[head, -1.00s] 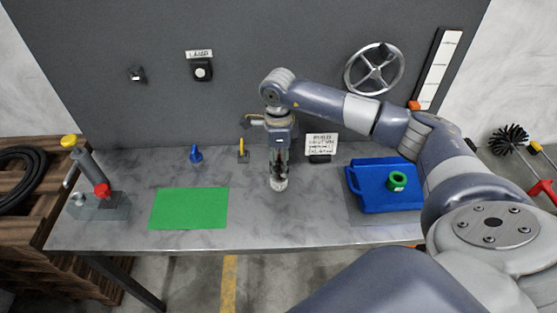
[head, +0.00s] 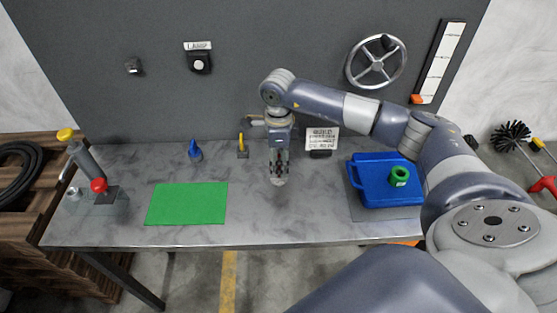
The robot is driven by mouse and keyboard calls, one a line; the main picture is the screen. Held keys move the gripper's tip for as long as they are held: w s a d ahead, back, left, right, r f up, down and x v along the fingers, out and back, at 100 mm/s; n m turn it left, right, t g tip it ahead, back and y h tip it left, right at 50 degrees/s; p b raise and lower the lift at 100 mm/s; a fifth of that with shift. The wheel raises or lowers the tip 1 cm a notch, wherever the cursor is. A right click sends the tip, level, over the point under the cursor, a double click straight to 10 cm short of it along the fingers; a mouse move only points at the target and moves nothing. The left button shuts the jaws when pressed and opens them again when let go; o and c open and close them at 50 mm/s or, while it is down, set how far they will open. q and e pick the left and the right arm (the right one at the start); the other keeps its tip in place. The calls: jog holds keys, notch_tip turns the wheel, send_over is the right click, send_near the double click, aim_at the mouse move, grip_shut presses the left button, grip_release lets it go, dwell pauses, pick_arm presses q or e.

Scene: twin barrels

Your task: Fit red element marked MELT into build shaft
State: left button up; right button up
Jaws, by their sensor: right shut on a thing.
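My right gripper (head: 279,179) points straight down over the middle of the bench. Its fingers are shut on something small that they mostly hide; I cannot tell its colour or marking. A round red piece (head: 98,185) shows at the grey lever fixture (head: 108,203) on the left end of the bench. No MELT lettering can be read on it, so I cannot tell whether it is the element. A green ring-shaped piece (head: 399,176) lies in the blue tray (head: 372,199) on the right. I cannot make out the build shaft. My left gripper is out of view.
A green mat (head: 187,204) lies left of the gripper. Behind it stand a blue cone-like piece (head: 195,151) and a yellow-topped piece (head: 242,147). A white label card (head: 322,140) stands near my right wrist. A handwheel (head: 376,62) is on the back panel.

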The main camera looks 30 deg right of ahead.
jog(key=shift+f, duration=0.15)
jog(key=o, duration=1.4)
jog(key=shift+o, duration=0.8)
notch_tip(320, 180, up, 12)
